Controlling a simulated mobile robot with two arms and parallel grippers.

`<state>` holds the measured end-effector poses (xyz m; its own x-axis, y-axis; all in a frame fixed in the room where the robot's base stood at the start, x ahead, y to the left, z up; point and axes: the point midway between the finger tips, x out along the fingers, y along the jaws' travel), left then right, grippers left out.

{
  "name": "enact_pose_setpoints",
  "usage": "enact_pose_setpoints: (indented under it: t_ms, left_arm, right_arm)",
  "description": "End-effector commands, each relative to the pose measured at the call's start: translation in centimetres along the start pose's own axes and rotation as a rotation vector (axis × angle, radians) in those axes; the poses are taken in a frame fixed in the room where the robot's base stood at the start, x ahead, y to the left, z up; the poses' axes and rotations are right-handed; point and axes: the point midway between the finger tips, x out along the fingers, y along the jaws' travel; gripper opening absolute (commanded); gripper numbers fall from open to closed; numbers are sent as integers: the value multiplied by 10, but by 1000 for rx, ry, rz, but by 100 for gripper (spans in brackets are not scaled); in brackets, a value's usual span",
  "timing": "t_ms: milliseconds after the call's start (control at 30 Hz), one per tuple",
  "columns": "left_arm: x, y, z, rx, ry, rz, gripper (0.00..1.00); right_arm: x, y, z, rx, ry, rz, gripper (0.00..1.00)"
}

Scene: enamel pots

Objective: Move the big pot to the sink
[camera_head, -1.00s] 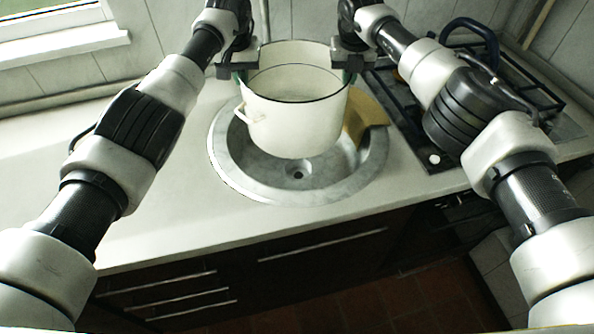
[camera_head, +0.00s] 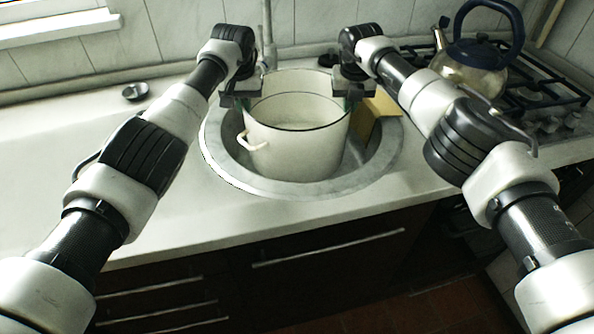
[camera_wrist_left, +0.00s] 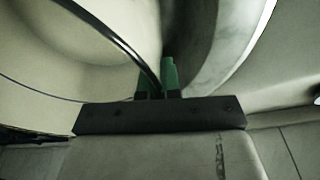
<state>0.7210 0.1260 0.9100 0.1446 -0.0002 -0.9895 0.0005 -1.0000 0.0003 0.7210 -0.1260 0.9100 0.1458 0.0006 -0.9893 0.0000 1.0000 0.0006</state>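The big pot (camera_head: 297,140) is white enamel with a dark rim line and a side handle on its left. It is upright inside the round metal sink (camera_head: 377,160); whether its base touches the sink floor is hidden. My left gripper (camera_head: 243,101) is shut on the pot's left rim. The left wrist view shows the green fingertips (camera_wrist_left: 170,76) pinching the dark rim. My right gripper (camera_head: 349,102) is at the pot's right rim and appears shut on it, its fingertips partly hidden.
A tan board-like piece (camera_head: 370,118) stands in the sink right of the pot. A kettle with a dark blue handle (camera_head: 478,62) is on the stove (camera_head: 535,85) at right. A small metal dish (camera_head: 135,91) lies on the left counter. The faucet (camera_head: 268,40) is behind the pot.

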Motion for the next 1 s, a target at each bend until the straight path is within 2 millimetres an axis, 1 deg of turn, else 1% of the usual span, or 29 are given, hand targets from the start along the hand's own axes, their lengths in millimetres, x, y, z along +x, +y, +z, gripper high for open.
enact_pose_setpoints:
  t_ms: [33,133,467,667,1000]
  left_arm:
    - [-4,-1,-2,1,6,-6,0]
    - [-4,-1,-2,1,6,-6,0]
    - [-1,-1,-1,1,5,-6,0]
    - [5,-1,0,1,5,-6,0]
    - [22,-1,2,1,5,-6,0]
  right_arm:
    - [-3,-2,1,-2,-4,-6,0]
    - [-4,-2,1,-2,-4,-6,0]
    - [-1,-2,1,-2,-4,-6,0]
    - [6,-2,0,-1,-4,-6,0]
    - [22,-2,-3,-1,-4,-6,0]
